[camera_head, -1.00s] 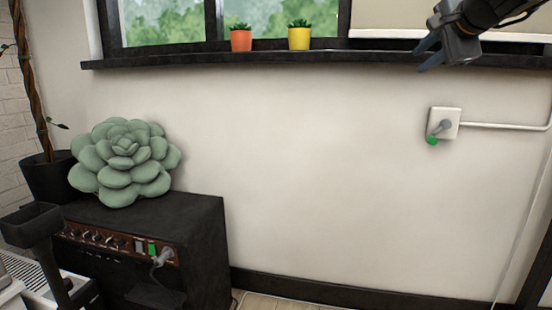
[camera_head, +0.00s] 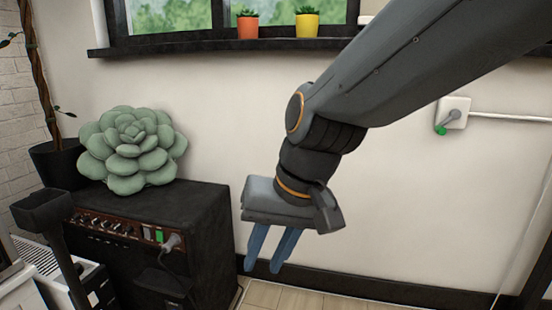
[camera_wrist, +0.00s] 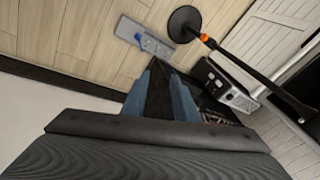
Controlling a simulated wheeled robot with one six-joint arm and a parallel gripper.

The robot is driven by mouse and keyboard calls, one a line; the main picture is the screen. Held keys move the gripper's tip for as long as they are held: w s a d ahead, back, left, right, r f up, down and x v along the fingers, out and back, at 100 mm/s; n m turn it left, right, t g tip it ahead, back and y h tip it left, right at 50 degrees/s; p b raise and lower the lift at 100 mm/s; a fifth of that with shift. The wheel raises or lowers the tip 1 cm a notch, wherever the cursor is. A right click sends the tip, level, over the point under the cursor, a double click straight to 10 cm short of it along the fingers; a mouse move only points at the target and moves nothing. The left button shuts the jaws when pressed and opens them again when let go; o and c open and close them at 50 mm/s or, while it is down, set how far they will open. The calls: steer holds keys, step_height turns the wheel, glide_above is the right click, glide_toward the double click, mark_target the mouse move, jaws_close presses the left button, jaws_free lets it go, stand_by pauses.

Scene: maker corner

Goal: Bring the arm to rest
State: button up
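My gripper (camera_head: 262,268) hangs in front of the pale wall, right of the black amplifier (camera_head: 208,240), its two blue fingers pointing down. The fingers are apart with nothing held between them. My arm reaches in from the upper right. In the wrist view the blue fingers of my gripper (camera_wrist: 163,68) show with a dark gap between them, above the floor.
A green succulent-shaped cushion (camera_head: 130,150) sits on the amplifier. Orange (camera_head: 248,26) and yellow (camera_head: 307,24) pots stand on the window sill. A wall switch (camera_head: 453,112) is at right. A round black stand base (camera_wrist: 184,23) is on the wooden floor.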

steer(key=s+f+n+g+h, duration=0.15)
steer(key=s+f+n, duration=0.3)
steer(key=s, duration=0.45)
steer(key=d+r+m+h+p, duration=0.1)
steer(key=d+r+m+p, duration=0.2)
steer(key=d+r+p, duration=0.7)
steer(key=d+r+m+h+p, duration=0.1)
steer(key=d+r+m+p, duration=0.2)
steer(key=d+r+p, duration=0.8)
step_height(320, 180, up, 4)
steer(key=p, duration=1.3)
steer(key=shift+s, duration=0.4)
